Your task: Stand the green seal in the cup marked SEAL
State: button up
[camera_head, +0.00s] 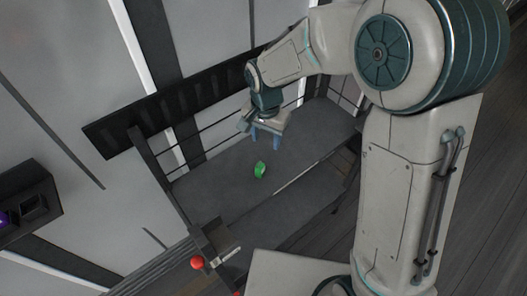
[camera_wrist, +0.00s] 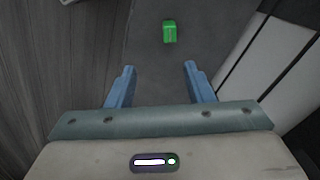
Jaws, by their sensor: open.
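The green seal (camera_head: 260,170) lies on the dark grey shelf top (camera_head: 215,180). It also shows in the wrist view (camera_wrist: 169,31), as a small bright green block beyond the fingertips and close to midway between them. My gripper (camera_head: 266,144) is above the shelf, a little above the seal in the head view, with its blue fingers pointing down. In the wrist view my gripper (camera_wrist: 159,67) is open with nothing between its fingers. The seal and the fingers are apart. I cannot make out a cup marked SEAL in either view.
A black slotted rail (camera_head: 190,98) runs along the back of the shelf. A red knob (camera_head: 197,262) sits on a fixture at the lower front. A dark box (camera_head: 28,207) with a purple light is on the wall at left. The shelf around the seal is clear.

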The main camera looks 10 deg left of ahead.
jog(key=a+f, duration=0.1)
jog(key=a, duration=0.1)
send_over(260, 166)
jog(key=f, duration=0.8)
jog(key=shift+w+a+f+p, duration=0.1)
jog(key=shift+w+f+p, duration=0.2)
jog(key=shift+p, duration=0.1)
jog(key=shift+s+f+p, duration=0.15)
jog(key=shift+f+p, duration=0.15)
jog(key=shift+f, duration=1.05)
jog(key=shift+s+f+p, duration=0.1)
jog(key=shift+f+p, duration=0.2)
jog(key=shift+f, duration=1)
grip_shut()
